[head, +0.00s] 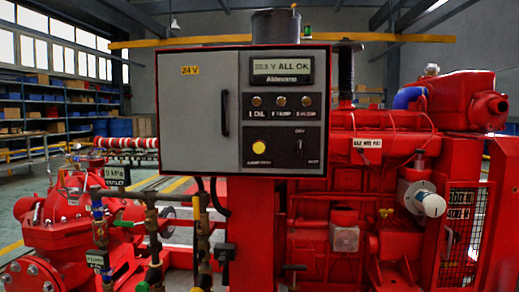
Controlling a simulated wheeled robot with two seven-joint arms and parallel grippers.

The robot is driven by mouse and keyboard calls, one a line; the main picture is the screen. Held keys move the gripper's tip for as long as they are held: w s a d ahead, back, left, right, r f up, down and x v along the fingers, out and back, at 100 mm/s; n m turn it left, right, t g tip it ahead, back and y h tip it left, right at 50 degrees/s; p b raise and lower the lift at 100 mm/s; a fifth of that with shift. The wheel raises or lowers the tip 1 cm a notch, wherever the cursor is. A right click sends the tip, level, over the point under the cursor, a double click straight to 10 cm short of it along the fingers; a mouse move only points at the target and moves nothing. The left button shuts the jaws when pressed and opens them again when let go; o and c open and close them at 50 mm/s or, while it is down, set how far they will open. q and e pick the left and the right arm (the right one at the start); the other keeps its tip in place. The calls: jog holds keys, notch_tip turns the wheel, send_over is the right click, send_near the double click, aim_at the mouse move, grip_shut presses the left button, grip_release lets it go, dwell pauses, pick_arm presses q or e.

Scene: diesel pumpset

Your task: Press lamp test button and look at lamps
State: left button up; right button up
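The grey control panel (205,100) with a red frame stands upright in the middle of the head view. A row of three small round lamps (281,101) sits on its dark right part. They look dull tan, and I cannot tell whether any is lit. Below them at the left is a round yellow button (259,147) with a label too small to read surely. A dark rotary switch (300,147) is to its right. A display (282,70) above the lamps reads "ALL OK". Neither of my grippers is in view.
A red diesel engine (380,180) stands behind and right of the panel, with a mesh guard (466,235) at far right. Red pump piping (60,220) is at the left, and valves and thin pipes (155,235) stand below the panel. Shelves (50,110) line the back left.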

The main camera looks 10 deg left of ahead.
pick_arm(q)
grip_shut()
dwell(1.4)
